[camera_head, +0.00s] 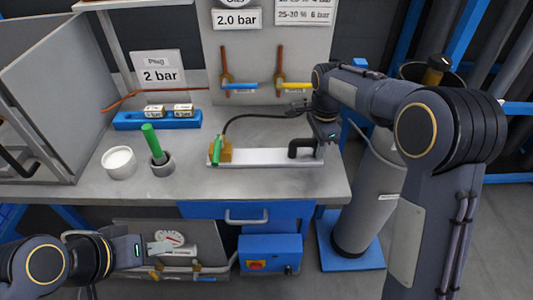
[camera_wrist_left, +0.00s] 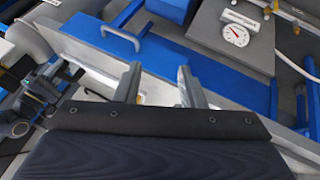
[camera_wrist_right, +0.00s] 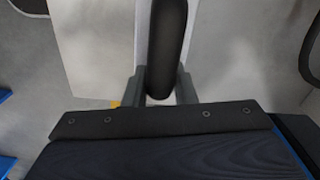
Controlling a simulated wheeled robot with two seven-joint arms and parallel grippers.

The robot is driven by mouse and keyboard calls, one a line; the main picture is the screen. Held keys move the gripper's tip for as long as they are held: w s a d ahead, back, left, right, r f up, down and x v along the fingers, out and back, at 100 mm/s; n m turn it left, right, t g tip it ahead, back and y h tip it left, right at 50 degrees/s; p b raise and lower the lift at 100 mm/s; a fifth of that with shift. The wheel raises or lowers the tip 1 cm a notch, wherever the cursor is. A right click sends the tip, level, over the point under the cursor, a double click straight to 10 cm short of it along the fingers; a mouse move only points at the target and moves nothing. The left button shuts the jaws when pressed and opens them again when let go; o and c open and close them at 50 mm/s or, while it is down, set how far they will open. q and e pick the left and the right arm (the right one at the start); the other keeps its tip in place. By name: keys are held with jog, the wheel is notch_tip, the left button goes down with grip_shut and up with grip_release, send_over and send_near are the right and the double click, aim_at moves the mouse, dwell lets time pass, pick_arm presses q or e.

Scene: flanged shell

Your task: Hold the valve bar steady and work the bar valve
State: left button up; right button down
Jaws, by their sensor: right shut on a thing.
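The valve bar (camera_head: 262,158) is a flat silver bar lying on the bench top. At its left end sits a brass valve (camera_head: 225,156) with a green lever (camera_head: 217,149). At its right end stands a black handle (camera_head: 293,149). My right gripper (camera_head: 318,145) is at that handle. In the right wrist view the black handle (camera_wrist_right: 167,45) lies between the fingers of my right gripper (camera_wrist_right: 162,85), which is shut on it. My left gripper (camera_head: 155,248) is low in front of the bench, away from the bar. In the left wrist view its fingers (camera_wrist_left: 159,85) stand apart, with nothing between them.
A white cup (camera_head: 119,162), a dark cup (camera_head: 163,168) with a green-handled tool, and a blue block (camera_head: 157,120) stand left of the bar. A dark hose (camera_head: 250,116) arches from the valve. A blue drawer (camera_head: 245,211) and gauge (camera_head: 170,238) are below the bench top.

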pick_arm(q)
jog(key=c, duration=0.6)
jog(key=w+r+n, duration=0.1)
jog(key=w, duration=0.1)
jog(key=w+a+r+n+g, duration=0.1)
jog(key=w+r+n, duration=0.1)
jog(key=w+r+n+h, duration=0.1)
jog(key=w+r, duration=0.1)
jog(key=shift+a+r+n, duration=0.15)
jog(key=shift+a+n, duration=0.25)
grip_shut()
jog(key=w+a+r+n+g+h, duration=0.1)
jog(key=w+n+g, duration=0.1)
jog(key=w+n, duration=0.3)
jog(key=w+a+r+n+g+h, duration=0.2)
jog(key=w+n, duration=0.4)
jog(key=w, duration=0.7)
jog(key=shift+w+n+g, duration=0.3)
jog(key=shift+w, duration=0.05)
jog(key=shift+r, duration=0.1)
